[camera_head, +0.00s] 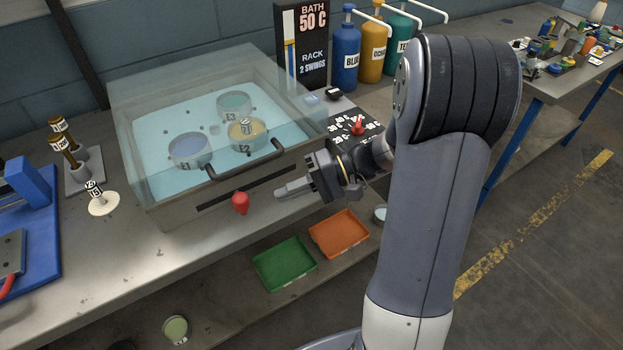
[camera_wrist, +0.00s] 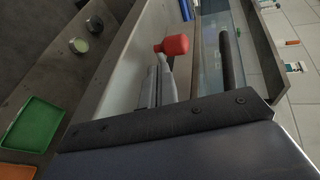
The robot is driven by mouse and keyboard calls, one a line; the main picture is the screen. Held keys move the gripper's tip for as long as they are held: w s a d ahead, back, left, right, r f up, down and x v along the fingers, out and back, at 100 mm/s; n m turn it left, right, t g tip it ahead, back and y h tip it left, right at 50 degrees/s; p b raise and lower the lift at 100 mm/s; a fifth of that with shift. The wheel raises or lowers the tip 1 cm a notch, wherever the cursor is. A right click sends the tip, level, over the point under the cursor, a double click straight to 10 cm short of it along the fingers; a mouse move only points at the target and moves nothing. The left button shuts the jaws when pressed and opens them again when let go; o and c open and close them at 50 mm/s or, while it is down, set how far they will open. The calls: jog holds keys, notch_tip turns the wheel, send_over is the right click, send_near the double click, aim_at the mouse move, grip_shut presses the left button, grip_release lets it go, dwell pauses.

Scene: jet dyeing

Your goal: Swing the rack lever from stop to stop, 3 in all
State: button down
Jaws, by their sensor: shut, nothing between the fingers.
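The rack lever shows as a red knob (camera_head: 240,202) at the dark slot (camera_head: 270,184) on the front of the dyeing bath (camera_head: 165,215). It is left of the slot's middle, with slot visible on both sides. My gripper (camera_head: 279,192) is shut and empty, in front of the slot and right of the knob, with a gap between them. In the wrist view, the knob (camera_wrist: 172,45) is just beyond my fingertips (camera_wrist: 160,68). The display (camera_head: 303,50) reads BATH 50 C, RACK 2 SWINGS.
A black handle (camera_head: 245,165) sticks out above the slot, close to my gripper. The clear-lidded bath holds several round pots. Green (camera_head: 285,264) and orange (camera_head: 339,233) trays lie below.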

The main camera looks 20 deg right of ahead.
jog(key=shift+r+p+x, duration=0.15)
jog(key=shift+r+x, duration=0.05)
jog(key=shift+x, duration=0.6)
jog(key=shift+r+p+x, duration=0.1)
jog(key=shift+r+x, duration=0.05)
jog(key=shift+x, duration=0.65)
jog(key=shift+r+p+x, duration=0.15)
jog(key=shift+r+x, duration=0.05)
jog(key=shift+x, duration=0.6)
jog(key=shift+a, duration=0.15)
jog(key=a+b, duration=0.1)
jog(key=a, duration=0.1)
jog(key=s+a+m+t+b, duration=0.1)
jog(key=a, duration=0.1)
jog(key=a+t+b, duration=0.1)
jog(key=a, duration=0.1)
jog(key=shift+s+a+f+m+b, duration=0.15)
jog(key=shift+a+m+b, duration=0.15)
jog(key=shift+b, duration=0.1)
jog(key=shift+a, duration=0.35)
jog(key=shift+d, duration=0.1)
